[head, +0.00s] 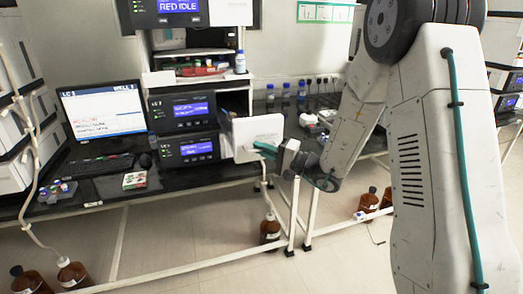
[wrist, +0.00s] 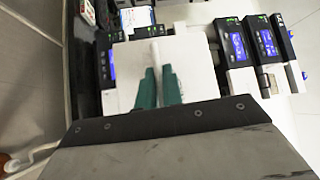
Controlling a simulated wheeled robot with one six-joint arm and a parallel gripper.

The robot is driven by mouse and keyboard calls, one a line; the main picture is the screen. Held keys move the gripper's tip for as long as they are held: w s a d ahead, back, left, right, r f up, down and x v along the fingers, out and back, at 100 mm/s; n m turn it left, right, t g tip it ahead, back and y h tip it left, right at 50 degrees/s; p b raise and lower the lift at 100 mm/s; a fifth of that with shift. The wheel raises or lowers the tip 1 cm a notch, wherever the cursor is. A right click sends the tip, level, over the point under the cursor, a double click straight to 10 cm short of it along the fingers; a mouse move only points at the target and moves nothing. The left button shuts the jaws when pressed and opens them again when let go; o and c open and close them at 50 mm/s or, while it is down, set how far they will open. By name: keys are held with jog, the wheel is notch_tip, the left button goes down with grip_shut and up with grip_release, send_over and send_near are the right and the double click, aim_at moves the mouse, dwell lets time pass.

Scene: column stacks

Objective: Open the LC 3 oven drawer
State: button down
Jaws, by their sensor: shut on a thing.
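The oven drawer front is a plain white panel (head: 256,134) at the right side of the instrument stack in the head view. It stands forward of the dark modules beside it. In the wrist view the white drawer (wrist: 190,60) fills the middle, with a raised pale handle (wrist: 157,60) running up it. My gripper (head: 262,149) has teal fingers. In the wrist view my gripper (wrist: 158,88) is shut on the handle, one finger on each side. The handle is mostly hidden by the fingers in the head view. I cannot read which LC number the drawer bears.
Dark modules with blue screens (head: 192,149) stand left of the drawer. A monitor (head: 103,111) and keyboard (head: 98,166) are on the black bench. Brown bottles (head: 270,228) stand on the floor below, near white bench legs (head: 292,215). Small blue-capped bottles stand on the bench behind.

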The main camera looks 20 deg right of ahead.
jog(key=c, duration=1.8)
grip_release()
jog(key=v, duration=0.7)
jog(key=shift+s+d+f, duration=0.1)
jog(key=shift+s+d, duration=0.15)
jog(key=shift+d, duration=0.05)
